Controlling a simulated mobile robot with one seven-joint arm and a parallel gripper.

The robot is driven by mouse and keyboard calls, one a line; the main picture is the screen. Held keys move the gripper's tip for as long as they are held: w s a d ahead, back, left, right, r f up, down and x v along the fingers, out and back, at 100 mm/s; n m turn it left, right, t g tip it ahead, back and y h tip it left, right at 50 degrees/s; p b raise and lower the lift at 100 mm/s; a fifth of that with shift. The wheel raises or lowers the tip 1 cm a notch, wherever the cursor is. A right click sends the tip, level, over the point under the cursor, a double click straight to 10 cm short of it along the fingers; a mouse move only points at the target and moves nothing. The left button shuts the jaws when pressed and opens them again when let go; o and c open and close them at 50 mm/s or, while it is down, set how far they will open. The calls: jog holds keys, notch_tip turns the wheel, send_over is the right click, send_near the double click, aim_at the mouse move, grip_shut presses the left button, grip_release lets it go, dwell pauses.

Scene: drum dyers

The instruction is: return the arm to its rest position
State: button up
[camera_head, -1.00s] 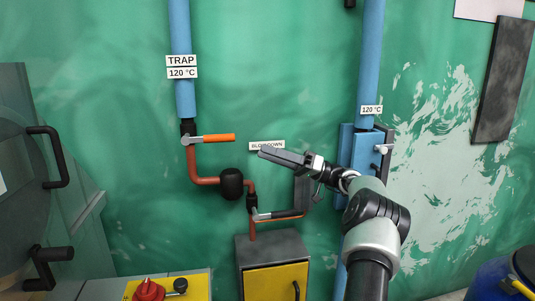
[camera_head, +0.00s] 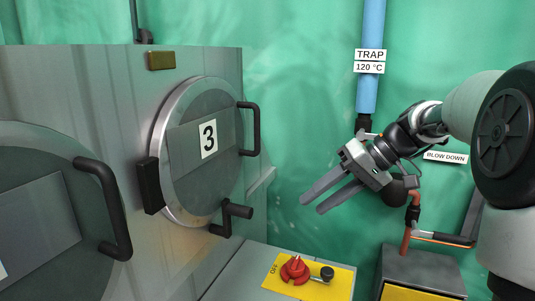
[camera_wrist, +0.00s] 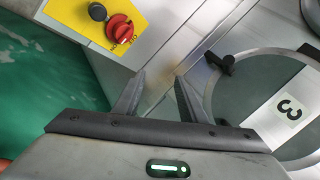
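My gripper (camera_head: 327,200) is in the middle right of the head view, its two grey fingers apart with nothing between them. It hangs in the air in front of the green wall, above and behind the yellow switch panel, pointing left and down. My arm reaches in from the right edge, bent at the elbow. In the wrist view the gripper (camera_wrist: 158,88) also shows with its fingers spread and empty.
A drum door marked 3 (camera_head: 205,150) with black handles stands at left. A yellow panel with a red switch (camera_head: 295,268) is below the gripper. A blue pipe (camera_head: 371,25) labelled TRAP and a grey box (camera_head: 425,268) are behind the arm.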

jog(key=s+d+f+m+t+h, duration=0.15)
jog(key=s+h, duration=0.25)
jog(key=s, duration=0.8)
jog(key=s+d+f+m+t+h, duration=0.1)
jog(key=s+f+m+t+h, duration=0.3)
jog(key=s, duration=0.8)
notch_tip(320, 180, up, 24)
jog(key=n+g+p, duration=0.1)
jog(key=n+p, duration=0.1)
jog(key=p, duration=2)
jog(key=shift+w+f+g+h+p, duration=0.25)
jog(key=shift+g+h+p, duration=0.1)
jog(key=shift+h+p, duration=0.05)
jog(key=shift+d, duration=0.1)
